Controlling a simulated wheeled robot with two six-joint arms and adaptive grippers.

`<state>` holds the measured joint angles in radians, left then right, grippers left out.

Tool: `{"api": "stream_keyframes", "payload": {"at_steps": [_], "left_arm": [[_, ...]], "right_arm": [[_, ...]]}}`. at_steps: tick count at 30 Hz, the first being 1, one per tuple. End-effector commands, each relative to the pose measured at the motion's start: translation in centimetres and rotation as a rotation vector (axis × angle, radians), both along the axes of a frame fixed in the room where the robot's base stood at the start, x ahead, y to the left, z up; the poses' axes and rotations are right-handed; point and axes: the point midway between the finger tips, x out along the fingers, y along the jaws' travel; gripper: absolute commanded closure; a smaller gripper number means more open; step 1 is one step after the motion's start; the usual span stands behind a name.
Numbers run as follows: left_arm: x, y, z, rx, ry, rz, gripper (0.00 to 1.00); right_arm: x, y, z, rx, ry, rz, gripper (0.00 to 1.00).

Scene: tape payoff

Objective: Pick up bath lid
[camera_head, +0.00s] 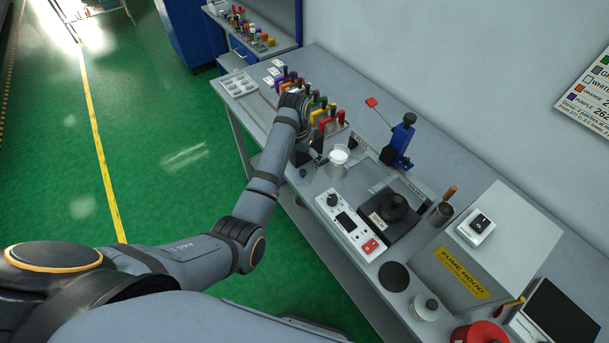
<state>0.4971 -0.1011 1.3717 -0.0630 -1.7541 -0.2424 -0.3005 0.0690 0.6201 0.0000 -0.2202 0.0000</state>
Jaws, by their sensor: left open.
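A dark lid with a round black knob (394,206) sits on the bath, beside a white control box (345,222) with a small display and a red switch; I take it to be the bath lid. My left arm reaches in from the lower left over the bench. My left gripper (315,158) is open, left of and behind the lid and well apart from it, close to a clear beaker with white contents (339,158). My own wrist partly hides the gripper. My right gripper is not in view.
Colourful handled tools (325,115) stand in a row behind my left gripper. A blue press-like device (399,141) stands behind the bath. A fume hood box (480,255), a dark disc (393,277) and a red pot (478,333) are to the right. Green floor lies left.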

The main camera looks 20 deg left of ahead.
Motion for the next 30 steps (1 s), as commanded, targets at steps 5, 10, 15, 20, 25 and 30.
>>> {"api": "stream_keyframes", "payload": {"at_steps": [5,10,15,20,25,30], "left_arm": [[0.3,-0.1,-2.3,0.0,0.001,0.0,0.07],[0.4,-0.1,-3.0,0.0,-0.001,0.001,0.07],[0.6,-0.2,-5.8,0.001,0.002,0.0,0.07],[0.9,-0.2,-7.6,0.0,-0.001,0.0,0.07],[0.9,-0.2,-7.9,-0.001,-0.002,0.001,0.07],[0.9,-0.2,-7.9,-0.001,-0.002,0.001,0.22]], "right_arm": [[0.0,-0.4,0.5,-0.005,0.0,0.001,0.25],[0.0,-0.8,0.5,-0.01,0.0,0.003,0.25],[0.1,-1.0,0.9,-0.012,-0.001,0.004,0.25],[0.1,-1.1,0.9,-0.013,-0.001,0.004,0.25],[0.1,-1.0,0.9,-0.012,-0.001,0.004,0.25],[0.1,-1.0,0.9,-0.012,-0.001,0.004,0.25]]}}
